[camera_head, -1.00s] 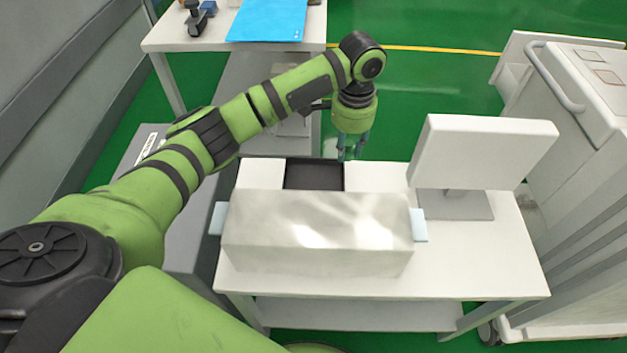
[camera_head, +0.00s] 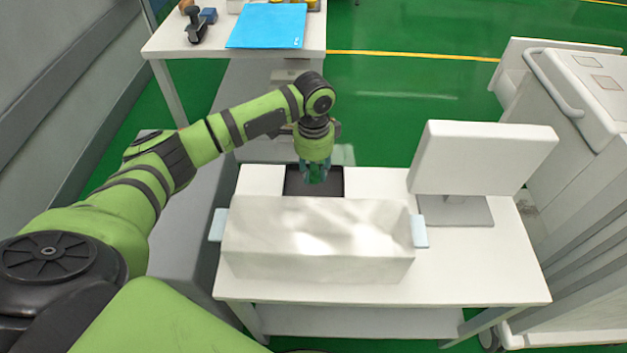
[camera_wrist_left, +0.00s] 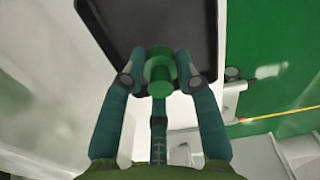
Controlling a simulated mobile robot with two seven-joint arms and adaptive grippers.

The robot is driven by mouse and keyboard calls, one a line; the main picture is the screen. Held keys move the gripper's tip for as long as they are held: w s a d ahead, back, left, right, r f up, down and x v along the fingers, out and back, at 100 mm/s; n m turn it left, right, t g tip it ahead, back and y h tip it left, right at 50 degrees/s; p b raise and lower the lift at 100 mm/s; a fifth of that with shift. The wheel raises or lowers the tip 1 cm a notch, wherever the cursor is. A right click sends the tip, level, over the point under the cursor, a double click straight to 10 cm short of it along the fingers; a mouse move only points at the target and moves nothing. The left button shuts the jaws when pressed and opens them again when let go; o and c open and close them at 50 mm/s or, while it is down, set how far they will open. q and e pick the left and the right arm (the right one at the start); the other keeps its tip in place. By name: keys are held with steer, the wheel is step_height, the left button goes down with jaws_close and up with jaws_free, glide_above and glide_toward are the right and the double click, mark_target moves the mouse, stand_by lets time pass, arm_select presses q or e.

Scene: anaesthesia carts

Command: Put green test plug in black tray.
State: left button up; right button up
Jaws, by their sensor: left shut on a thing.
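The green test plug (camera_wrist_left: 160,68) is held between the fingers of my left gripper in the left wrist view. My left gripper (camera_head: 314,176) is shut on it and hangs over the black tray (camera_head: 331,186) in the head view. The tray (camera_wrist_left: 103,12) also shows behind the plug in the left wrist view. The tray lies on the white table, partly hidden by the pale box in front. I cannot tell how high the plug is above the tray floor. My right gripper is not in view.
A pale grey box (camera_head: 318,240) stands in front of the tray on the white table (camera_head: 470,270). A white monitor (camera_head: 485,158) stands to the right. A white cart (camera_head: 585,110) is at far right. A second table with a blue folder (camera_head: 266,26) is at the back.

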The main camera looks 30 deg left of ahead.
mark_target(313, 181)
arm_select(q)
steer(key=shift+a+f, duration=0.1)
steer(key=shift+f, duration=0.2)
step_height(313, 181, down, 4)
steer(key=shift+r, duration=0.25)
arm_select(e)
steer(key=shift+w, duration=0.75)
arm_select(q)
steer(key=o, duration=0.9)
steer(key=shift+f, duration=0.1)
steer(key=shift+o, duration=0.2)
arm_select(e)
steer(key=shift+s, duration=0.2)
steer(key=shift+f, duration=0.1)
